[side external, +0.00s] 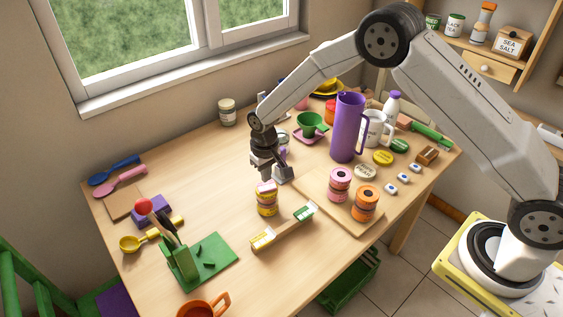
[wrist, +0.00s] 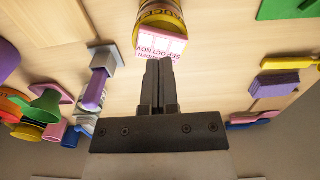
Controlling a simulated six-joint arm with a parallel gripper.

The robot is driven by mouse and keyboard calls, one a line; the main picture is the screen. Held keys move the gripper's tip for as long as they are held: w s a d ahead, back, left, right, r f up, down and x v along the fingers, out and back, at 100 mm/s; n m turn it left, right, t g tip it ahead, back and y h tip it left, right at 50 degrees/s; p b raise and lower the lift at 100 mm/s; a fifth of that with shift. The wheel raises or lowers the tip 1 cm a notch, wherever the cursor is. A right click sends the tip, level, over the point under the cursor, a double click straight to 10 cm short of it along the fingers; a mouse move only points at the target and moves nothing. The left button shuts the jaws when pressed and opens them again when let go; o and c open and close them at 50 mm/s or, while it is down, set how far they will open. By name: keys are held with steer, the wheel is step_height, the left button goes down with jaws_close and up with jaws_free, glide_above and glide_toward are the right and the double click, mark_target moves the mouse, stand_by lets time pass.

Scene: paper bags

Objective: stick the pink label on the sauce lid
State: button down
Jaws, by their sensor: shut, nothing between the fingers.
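The sauce jar (side external: 266,206) stands upright on the table, yellow with a dark band. In the wrist view the jar (wrist: 150,19) is at the top, cut off by the frame edge. The pink label (side external: 266,187) lies on top of its lid; in the wrist view the label (wrist: 160,43) shows printed month names and sits toward the lid's near edge. Whether it is pressed flat all over I cannot tell. My gripper (side external: 266,178) is just above the lid, its fingers shut and empty. In the wrist view the fingertips (wrist: 159,62) are beside the label's near edge.
A grey-headed tool (side external: 283,174) stands close to the right of my gripper. A purple jug (side external: 347,130) rises behind. A yellow-and-green holder (side external: 284,227) lies in front of the jar.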

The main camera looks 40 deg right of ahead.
mark_target(269, 186)
steer(key=shift+r, duration=2.4)
steer(key=shift+s+r, duration=0.1)
steer(key=shift+s+d+r, duration=0.15)
steer(key=shift+d+r, duration=0.05)
steer(key=s+d+r+t, duration=0.1)
steer(key=s+d+r, duration=0.1)
steer(key=s, duration=0.5)
steer(key=s+d+r, duration=0.3)
steer(key=s+d, duration=0.1)
steer(key=s, duration=0.4)
steer(key=s+d+r+t, duration=0.1)
steer(key=s+d+r, duration=0.1)
steer(key=s, duration=0.5)
steer(key=shift+s+d+r+t, duration=0.3)
steer(key=shift+s+d+r, duration=0.05)
steer(key=shift+d+r, duration=0.05)
